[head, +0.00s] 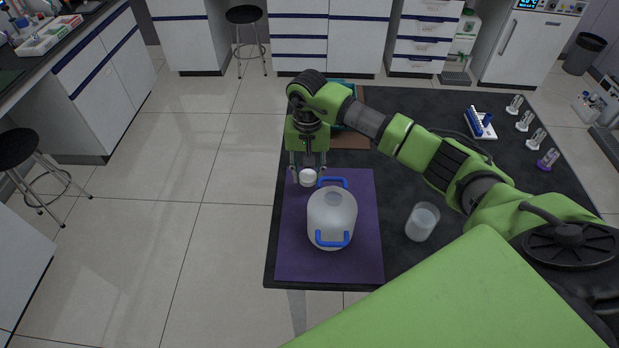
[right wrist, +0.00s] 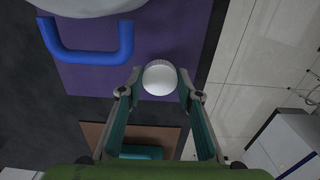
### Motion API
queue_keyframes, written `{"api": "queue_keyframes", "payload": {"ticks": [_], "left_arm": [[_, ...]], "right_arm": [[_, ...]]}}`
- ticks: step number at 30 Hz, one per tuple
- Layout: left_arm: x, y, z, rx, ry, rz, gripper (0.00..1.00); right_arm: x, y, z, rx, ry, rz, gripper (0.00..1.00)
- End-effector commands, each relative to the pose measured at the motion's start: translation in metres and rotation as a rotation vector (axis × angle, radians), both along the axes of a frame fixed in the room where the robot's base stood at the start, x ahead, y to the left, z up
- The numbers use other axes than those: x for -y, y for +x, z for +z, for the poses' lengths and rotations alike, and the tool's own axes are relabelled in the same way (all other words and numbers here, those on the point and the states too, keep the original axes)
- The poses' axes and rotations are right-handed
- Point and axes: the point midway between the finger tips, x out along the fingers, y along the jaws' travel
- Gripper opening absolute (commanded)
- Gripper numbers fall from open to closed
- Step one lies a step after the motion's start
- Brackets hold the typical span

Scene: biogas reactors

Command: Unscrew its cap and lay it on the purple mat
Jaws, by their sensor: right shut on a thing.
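A translucent white vessel (head: 332,225) with two blue handles stands on the purple mat (head: 355,268). Its top shows no cap. The white round cap (head: 308,177) is apart from the vessel, beyond it and to its left. My right gripper (head: 308,174) is shut on the cap, over the far left part of the mat. In the right wrist view the cap (right wrist: 160,78) sits between both fingertips, with the mat (right wrist: 180,40) behind it. I cannot tell whether the cap touches the mat. Part of the vessel and a blue handle (right wrist: 90,55) show there. My left gripper is not in view.
A clear beaker (head: 422,221) stands right of the mat on the black table. A blue-and-white rack (head: 480,124) and several small bottles stand at the far right. A brown mat (head: 350,140) lies behind the purple one. The mat's left strip is bare.

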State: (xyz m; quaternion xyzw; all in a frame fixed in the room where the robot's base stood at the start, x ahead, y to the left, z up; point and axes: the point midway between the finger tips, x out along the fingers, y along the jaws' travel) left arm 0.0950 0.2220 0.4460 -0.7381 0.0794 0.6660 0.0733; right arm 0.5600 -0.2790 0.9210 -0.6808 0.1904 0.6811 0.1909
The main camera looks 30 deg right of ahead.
Motion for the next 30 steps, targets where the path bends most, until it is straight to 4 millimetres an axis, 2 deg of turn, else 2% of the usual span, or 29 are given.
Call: {"api": "queue_keyframes", "payload": {"ticks": [8, 20, 21, 22, 30], "left_arm": [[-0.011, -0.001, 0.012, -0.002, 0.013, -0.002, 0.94], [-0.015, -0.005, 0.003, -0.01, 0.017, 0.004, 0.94], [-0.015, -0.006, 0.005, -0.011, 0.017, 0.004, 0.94], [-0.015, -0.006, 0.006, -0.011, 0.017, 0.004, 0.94], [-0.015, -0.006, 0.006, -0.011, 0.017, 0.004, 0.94]], "right_arm": [[-0.001, -0.001, -0.033, -0.001, 0.002, 0.001, 0.06], [0.0, 0.0, -0.04, 0.001, -0.001, 0.002, 0.06], [0.0, 0.0, -0.038, 0.001, -0.001, 0.001, 0.42], [0.0, 0.0, -0.037, 0.0, 0.0, 0.001, 0.49], [0.0, 0.0, -0.037, 0.0, 0.0, 0.001, 0.49]]}}
